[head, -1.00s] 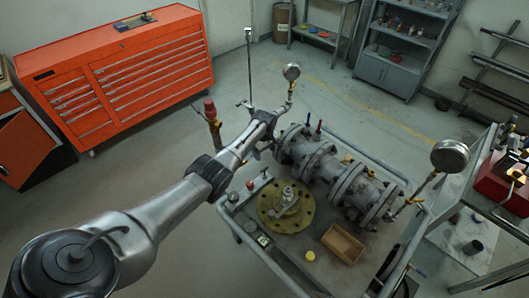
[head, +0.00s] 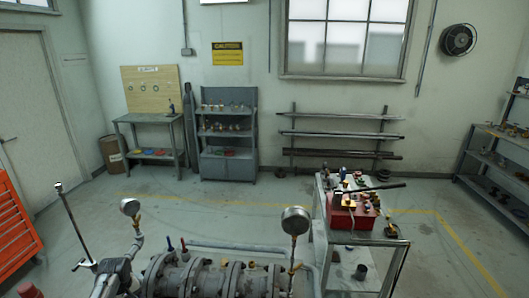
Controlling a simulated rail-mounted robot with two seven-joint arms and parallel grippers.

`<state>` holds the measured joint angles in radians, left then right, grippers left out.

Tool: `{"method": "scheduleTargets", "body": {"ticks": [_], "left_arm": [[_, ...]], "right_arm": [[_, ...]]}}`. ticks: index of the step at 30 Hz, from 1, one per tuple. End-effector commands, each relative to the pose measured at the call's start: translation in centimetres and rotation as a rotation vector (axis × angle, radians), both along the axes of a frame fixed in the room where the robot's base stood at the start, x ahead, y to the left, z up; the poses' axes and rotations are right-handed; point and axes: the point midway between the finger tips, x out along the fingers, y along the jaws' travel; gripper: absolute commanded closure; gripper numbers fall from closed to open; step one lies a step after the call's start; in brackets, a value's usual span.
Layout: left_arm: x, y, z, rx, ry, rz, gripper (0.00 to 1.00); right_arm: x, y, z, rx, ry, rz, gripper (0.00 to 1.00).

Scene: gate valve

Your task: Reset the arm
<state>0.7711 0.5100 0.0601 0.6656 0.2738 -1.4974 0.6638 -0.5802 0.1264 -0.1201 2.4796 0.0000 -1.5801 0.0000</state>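My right arm and gripper are not in view. The flanged valve assembly (head: 205,280) is cut off by the bottom edge.
A small gauge (head: 130,207) and a larger gauge (head: 295,221) rise from the assembly. A tall thin rod (head: 76,225) stands at left. A metal cart (head: 372,238) with a red toolbox (head: 352,211) is at right. Floor behind is mostly clear.

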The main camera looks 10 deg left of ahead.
Motion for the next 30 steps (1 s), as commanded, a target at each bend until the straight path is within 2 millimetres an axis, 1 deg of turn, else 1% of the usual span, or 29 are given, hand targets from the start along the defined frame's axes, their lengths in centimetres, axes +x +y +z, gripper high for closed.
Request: {"method": "scheduleTargets", "body": {"ticks": [1,5,6,8,9,11,12,14,15,16,17,18,19,20,21,23,24,26,27,29,30], "left_arm": [[1.1,0.1,1.8,0.032,-0.034,-0.081,0.28],[3.4,-0.1,6.4,0.126,-0.11,-0.267,0.28],[4.1,-0.2,8.0,0.161,-0.135,-0.321,0.28],[5.1,-0.8,10.6,0.216,-0.178,-0.404,0.28],[5.8,-1.4,12.5,0.259,-0.208,-0.461,0.28],[6.9,-2.7,15.7,0.327,-0.259,-0.549,0.28],[7.4,-3.8,17.9,0.377,-0.295,-0.608,0.28],[7.7,-5.8,20.5,0.451,-0.341,-0.696,0.28],[7.6,-7.2,21.8,0.498,-0.367,-0.751,0.28],[7.4,-8.4,22.6,0.531,-0.385,-0.791,0.28],[7.1,-9.6,23.2,0.561,-0.402,-0.828,0.28],[6.5,-11.2,23.9,0.598,-0.424,-0.874,0.28],[6.0,-12.5,24.1,0.624,-0.438,-0.908,0.28],[5.3,-13.8,24.3,0.646,-0.455,-0.94,0.28],[4.3,-15.6,24.4,0.673,-0.475,-0.98,0.28],[2.5,-18.3,24.2,0.703,-0.509,-1.031,0.28],[1.0,-20.1,23.8,0.715,-0.531,-1.061,0.28],[-1.5,-22.7,22.9,0.721,-0.567,-1.098,0.28],[-3.4,-24.5,22.1,0.716,-0.59,-1.122,0.28],[-6.5,-26.8,20.8,0.697,-0.616,-1.152,0.28],[-8.5,-28.0,19.9,0.68,-0.628,-1.17,0.28]], "right_arm": [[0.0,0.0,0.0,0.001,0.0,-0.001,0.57],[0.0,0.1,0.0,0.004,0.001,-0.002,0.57],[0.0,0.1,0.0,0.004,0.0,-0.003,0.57],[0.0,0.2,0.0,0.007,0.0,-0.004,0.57],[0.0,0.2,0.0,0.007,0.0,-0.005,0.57],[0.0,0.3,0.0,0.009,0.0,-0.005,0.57],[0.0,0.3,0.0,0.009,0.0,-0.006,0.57],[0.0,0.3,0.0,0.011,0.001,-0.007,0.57],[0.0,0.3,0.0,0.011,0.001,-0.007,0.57],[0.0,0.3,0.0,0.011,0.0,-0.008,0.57],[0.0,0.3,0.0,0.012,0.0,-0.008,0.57],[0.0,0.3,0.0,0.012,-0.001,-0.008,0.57],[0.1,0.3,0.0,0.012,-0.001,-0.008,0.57],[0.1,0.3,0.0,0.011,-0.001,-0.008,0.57],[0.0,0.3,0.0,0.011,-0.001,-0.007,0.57],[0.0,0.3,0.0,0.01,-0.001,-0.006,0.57],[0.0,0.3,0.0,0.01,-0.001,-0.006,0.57],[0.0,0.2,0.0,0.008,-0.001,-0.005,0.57],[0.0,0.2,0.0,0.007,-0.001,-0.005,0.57],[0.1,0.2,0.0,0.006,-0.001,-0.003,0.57],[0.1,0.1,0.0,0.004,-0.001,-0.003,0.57]]}}
